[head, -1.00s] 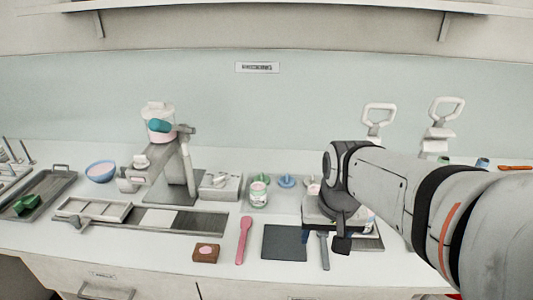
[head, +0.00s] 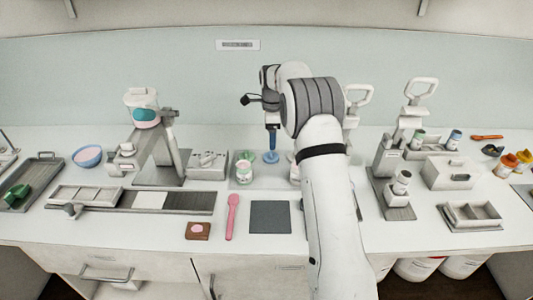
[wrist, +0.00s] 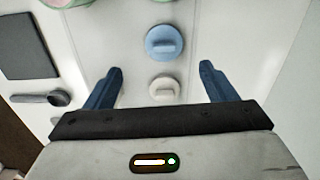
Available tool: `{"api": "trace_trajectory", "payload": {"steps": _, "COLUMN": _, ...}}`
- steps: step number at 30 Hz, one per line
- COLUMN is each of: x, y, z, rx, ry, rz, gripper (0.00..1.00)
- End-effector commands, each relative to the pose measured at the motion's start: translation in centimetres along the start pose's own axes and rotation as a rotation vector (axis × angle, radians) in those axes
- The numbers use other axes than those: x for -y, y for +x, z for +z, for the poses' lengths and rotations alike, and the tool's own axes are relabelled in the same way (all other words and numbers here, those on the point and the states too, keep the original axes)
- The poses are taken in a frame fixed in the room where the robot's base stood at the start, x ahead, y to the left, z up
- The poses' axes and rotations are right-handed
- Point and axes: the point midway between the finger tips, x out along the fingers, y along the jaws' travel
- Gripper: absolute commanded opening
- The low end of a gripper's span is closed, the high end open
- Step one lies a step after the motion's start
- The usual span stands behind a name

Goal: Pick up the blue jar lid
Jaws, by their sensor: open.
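The blue jar lid (head: 271,157), round with a raised grip bar, lies on a pale mat (head: 242,184) in the head view. In the wrist view the blue lid (wrist: 165,43) lies just beyond the fingertips, roughly centred between them. My gripper (wrist: 160,68) is open and empty, with a blue finger on each side. A white lid (wrist: 163,88) shows nearer, in the gap between the fingers. In the head view my gripper (head: 271,142) hangs just over the blue lid; its second finger cannot be made out.
A dark square slab (head: 270,217), a pink spatula (head: 232,215) and a small brown block (head: 198,230) lie in front. A stand (head: 158,150) rises on the left. My arm hides the counter to the right.

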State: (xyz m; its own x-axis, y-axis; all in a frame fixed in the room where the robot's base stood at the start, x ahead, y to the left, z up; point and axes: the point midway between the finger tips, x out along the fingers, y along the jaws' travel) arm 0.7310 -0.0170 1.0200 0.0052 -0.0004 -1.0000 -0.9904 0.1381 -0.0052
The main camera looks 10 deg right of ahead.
Motion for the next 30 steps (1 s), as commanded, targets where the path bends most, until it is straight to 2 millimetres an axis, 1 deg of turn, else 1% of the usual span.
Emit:
{"api": "trace_trajectory", "payload": {"steps": 1, "x": 0.4, "y": 0.4, "z": 0.1, "rx": -0.001, "ry": 0.023, "rz": 0.004, "gripper": 0.78}}
{"api": "trace_trajectory", "payload": {"steps": 4, "x": 0.8, "y": 1.2, "z": 0.1, "rx": -0.001, "ry": 0.052, "rz": 0.008, "gripper": 0.78}}
{"api": "trace_trajectory", "payload": {"steps": 13, "x": 0.9, "y": 4.5, "z": 0.0, "rx": -0.001, "ry": 0.057, "rz": 0.009, "gripper": 0.78}}
{"api": "trace_trajectory", "payload": {"steps": 18, "x": 1.0, "y": 7.1, "z": 0.1, "rx": -0.001, "ry": 0.057, "rz": 0.010, "gripper": 0.78}}
{"api": "trace_trajectory", "payload": {"steps": 21, "x": 1.0, "y": 8.2, "z": 0.0, "rx": -0.001, "ry": 0.057, "rz": 0.008, "gripper": 0.78}}
{"api": "trace_trajectory", "payload": {"steps": 24, "x": 1.0, "y": 8.7, "z": 0.0, "rx": -0.001, "ry": 0.057, "rz": 0.007, "gripper": 0.78}}
{"api": "trace_trajectory", "payload": {"steps": 30, "x": 1.1, "y": 8.8, "z": 0.0, "rx": -0.001, "ry": 0.057, "rz": 0.006, "gripper": 0.77}}
